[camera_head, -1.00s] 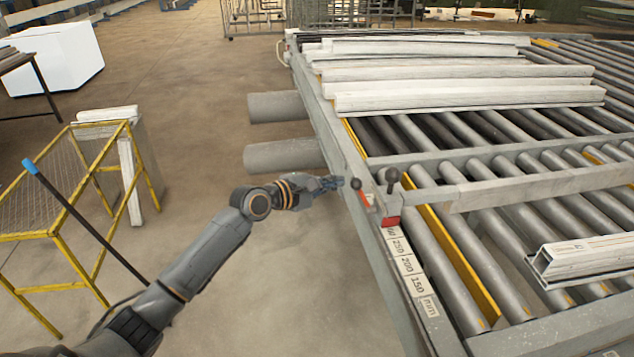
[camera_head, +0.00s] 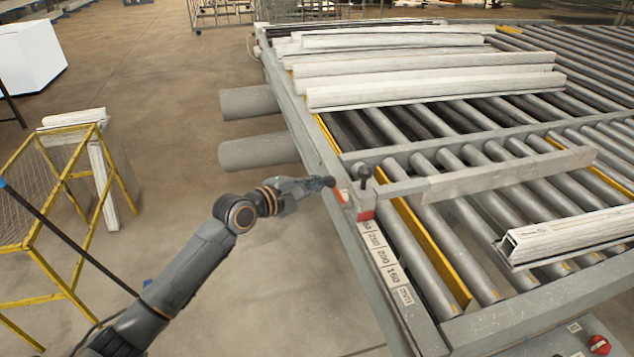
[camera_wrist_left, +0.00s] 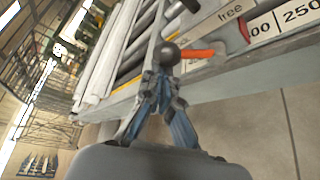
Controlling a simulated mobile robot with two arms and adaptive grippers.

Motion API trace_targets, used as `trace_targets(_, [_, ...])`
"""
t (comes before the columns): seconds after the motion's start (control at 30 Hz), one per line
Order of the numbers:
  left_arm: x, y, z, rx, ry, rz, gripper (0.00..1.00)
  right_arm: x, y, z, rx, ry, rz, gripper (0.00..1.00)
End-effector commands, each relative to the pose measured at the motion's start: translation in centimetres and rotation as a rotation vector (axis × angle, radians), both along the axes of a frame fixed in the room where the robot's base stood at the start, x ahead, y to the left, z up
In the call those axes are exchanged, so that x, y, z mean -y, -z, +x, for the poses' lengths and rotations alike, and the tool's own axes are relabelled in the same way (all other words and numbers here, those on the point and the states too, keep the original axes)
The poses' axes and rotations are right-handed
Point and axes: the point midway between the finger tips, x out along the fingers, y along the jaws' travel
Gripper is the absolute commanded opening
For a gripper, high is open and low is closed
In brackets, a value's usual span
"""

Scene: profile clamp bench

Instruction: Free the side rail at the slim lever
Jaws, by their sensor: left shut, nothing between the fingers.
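A slim orange lever (camera_head: 340,194) with a black ball knob (camera_head: 330,181) sits at the near left edge of the roller bench. Both show in the wrist view, the orange arm (camera_wrist_left: 198,54) running right from the knob (camera_wrist_left: 167,55). My left gripper (camera_head: 317,184) is shut and empty, its fingertips (camera_wrist_left: 161,78) right at the knob; I cannot tell whether they touch it. A thicker black-knobbed handle (camera_head: 365,174) stands just right of it. The grey side rail (camera_head: 500,176) runs rightward across the rollers from there. My right gripper is out of view.
A millimetre scale (camera_head: 387,262) and a red marker (camera_head: 366,215) lie along the bench edge. White profiles (camera_head: 430,88) lie at the back, another (camera_head: 565,238) at right. Two grey cylinders (camera_head: 258,152) jut from the bench's left side. A yellow mesh frame (camera_head: 68,215) stands left.

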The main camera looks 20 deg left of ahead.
Motion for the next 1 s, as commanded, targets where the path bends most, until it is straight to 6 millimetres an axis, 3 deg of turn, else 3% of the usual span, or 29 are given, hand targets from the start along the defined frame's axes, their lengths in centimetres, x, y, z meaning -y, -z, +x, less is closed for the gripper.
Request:
trace_targets(0.67, [0.7, -0.3, -0.8, 0.133, 0.001, 0.087, 0.00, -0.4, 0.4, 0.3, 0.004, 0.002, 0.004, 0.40])
trace_targets(1.0, [1.5, -0.4, -2.2, 0.343, 0.000, 0.229, 0.00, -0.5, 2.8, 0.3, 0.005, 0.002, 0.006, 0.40])
